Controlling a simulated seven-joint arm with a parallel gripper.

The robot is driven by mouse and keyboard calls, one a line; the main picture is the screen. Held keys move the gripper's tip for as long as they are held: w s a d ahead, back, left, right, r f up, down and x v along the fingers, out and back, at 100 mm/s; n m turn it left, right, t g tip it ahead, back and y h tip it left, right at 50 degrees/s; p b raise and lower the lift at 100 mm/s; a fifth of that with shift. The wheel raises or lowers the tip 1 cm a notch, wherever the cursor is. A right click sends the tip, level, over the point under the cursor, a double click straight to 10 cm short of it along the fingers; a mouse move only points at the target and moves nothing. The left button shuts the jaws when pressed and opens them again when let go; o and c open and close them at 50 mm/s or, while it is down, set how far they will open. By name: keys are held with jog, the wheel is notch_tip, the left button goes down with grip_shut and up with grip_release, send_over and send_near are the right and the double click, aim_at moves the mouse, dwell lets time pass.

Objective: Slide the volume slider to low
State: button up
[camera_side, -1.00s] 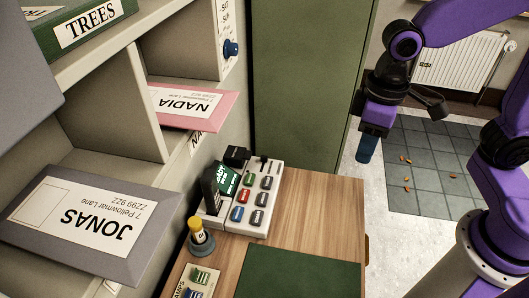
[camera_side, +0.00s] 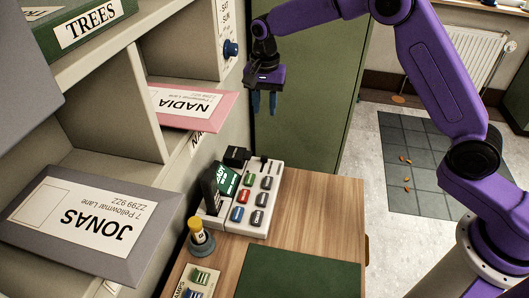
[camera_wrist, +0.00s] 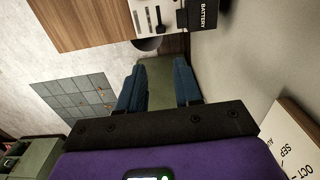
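A white control panel (camera_side: 247,229) with coloured buttons sits on the wooden bench in the side view. At its far end are narrow slider slots (camera_side: 270,166) with a small dark knob (camera_side: 263,159). The panel's far end also shows at the top of the wrist view, with dark slots (camera_wrist: 148,18) and a dark slider knob (camera_wrist: 162,29). Which slot is volume, and its markings, are too small to read. My gripper (camera_side: 264,103) hangs above the far end of the panel, apart from it, fingers down. In the wrist view its blue fingers (camera_wrist: 159,88) are apart with nothing between them.
A black battery box (camera_wrist: 201,15) adjoins the slider end of the panel. Grey shelves with a JONAS envelope (camera_side: 85,225) and a pink NADIA envelope (camera_side: 190,105) stand left. A blue knob (camera_side: 230,48) is on the shelf side near my gripper. A green mat (camera_side: 300,272) covers the near bench.

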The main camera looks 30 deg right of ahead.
aim_at(264, 159)
jog(key=f, duration=1.7)
jog(key=shift+w+d+f, duration=0.1)
jog(key=shift+w+f, duration=0.15)
jog(key=shift+f, duration=0.1)
